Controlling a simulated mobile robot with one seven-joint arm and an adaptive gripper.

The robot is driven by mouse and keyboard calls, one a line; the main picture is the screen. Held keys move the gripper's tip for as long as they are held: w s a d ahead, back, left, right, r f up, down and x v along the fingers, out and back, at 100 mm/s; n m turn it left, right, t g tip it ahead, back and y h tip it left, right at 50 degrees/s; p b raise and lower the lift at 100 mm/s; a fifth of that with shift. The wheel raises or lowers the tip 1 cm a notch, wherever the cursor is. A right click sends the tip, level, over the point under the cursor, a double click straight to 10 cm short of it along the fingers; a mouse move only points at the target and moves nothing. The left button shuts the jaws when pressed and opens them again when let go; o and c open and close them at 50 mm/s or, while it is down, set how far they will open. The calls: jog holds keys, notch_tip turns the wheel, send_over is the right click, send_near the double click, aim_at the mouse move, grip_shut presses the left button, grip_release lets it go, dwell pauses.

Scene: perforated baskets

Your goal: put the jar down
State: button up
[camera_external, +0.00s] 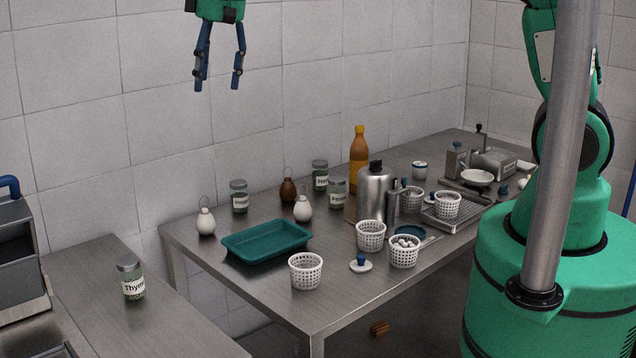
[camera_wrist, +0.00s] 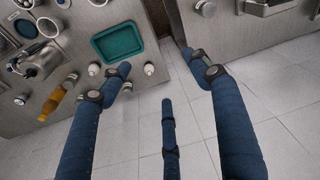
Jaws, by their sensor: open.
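A glass jar (camera_external: 131,281) with a grey lid and a "Thyme" label stands upright on the left steel counter in the external view. My gripper (camera_external: 218,86) is high at the top of that view, in front of the tiled wall. Its blue fingers are spread and nothing is between them. It is well above and to the right of the Thyme jar, not touching it. The spread fingers also fill much of the wrist view (camera_wrist: 158,82). Other labelled jars, such as one (camera_external: 239,197) by the wall, stand on the main table.
The left counter (camera_external: 90,262) has bare room around the jar. A gap separates counter and table.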

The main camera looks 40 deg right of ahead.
jog(key=s+d+r+m+t, duration=0.1)
jog(key=s+d+r, duration=0.5)
jog(key=s+d, duration=0.2)
jog(key=s+d+r+m+t, duration=0.1)
jog(key=s+d+r, duration=0.5)
jog(key=s+d, duration=0.25)
jog(key=s+d+f+m+t, duration=0.1)
jog(key=s+d, duration=0.4)
jog(key=s, duration=0.4)
jog(key=s+d+m, duration=0.1)
jog(key=s+d, duration=0.4)
jog(key=s, duration=0.5)
jog(key=shift+s+d+f+t+h, duration=0.2)
jog(key=shift+d+f+t+h, duration=0.15)
jog(key=shift+t+h, duration=0.05)
jog(key=shift+f, duration=0.1)
notch_tip(320, 180, down, 15)
jog(key=b, duration=1.5)
jog(key=shift+o, duration=0.3)
